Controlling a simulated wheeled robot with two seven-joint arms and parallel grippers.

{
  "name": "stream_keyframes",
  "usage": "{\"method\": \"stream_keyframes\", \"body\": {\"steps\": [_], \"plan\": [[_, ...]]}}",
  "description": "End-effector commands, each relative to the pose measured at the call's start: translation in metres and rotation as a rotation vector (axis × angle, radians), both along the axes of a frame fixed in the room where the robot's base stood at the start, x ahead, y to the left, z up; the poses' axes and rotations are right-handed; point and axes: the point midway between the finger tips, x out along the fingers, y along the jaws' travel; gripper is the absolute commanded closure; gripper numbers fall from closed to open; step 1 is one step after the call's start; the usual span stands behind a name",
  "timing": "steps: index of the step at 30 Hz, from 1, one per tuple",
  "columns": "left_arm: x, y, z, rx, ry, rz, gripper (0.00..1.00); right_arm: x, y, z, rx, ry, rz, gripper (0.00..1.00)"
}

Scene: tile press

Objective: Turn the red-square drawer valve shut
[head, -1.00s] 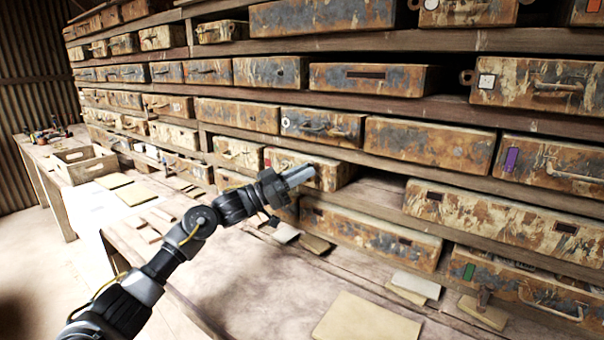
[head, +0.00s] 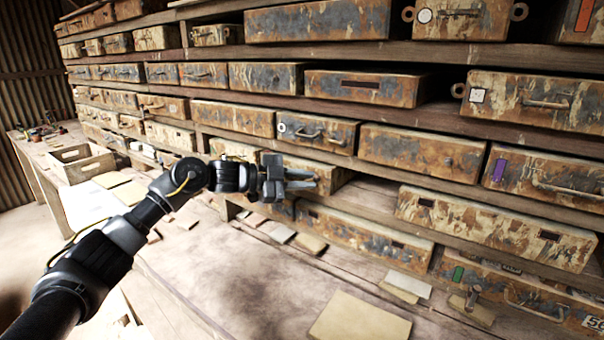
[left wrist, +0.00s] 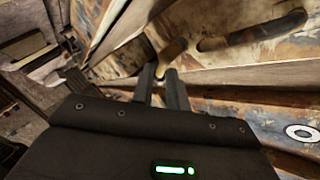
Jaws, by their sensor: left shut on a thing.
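My left gripper (head: 312,180) is in front of a rusty, pale-streaked drawer (head: 334,180) in the lower middle of the rack. The gripper and wrist cover most of that drawer's front, so I cannot make out a red square on it now. In the left wrist view the two fingers (left wrist: 162,85) are close together at a rusty rounded handle or lever (left wrist: 174,48). The fingers are shut on this part, though their contact is partly hidden. How far it is turned cannot be told. My right gripper is not in view.
The drawer above bears a white ring mark (head: 282,128). A dark empty gap lies right of the held drawer. Flat tan tiles (head: 360,318) lie on the bench below, and a wooden crate (head: 80,164) stands far left.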

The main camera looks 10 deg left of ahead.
Motion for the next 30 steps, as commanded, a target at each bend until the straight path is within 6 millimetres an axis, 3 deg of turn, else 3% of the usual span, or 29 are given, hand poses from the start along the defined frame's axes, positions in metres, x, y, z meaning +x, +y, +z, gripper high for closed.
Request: {"method": "stream_keyframes", "body": {"steps": [15, 30], "plan": [[-0.003, -0.008, -0.003, 0.411, -0.169, -0.001, 1.0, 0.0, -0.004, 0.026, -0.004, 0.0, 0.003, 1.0], [-0.004, -0.011, -0.009, 0.581, -0.238, -0.001, 1.0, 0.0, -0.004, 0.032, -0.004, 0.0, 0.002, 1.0]]}}
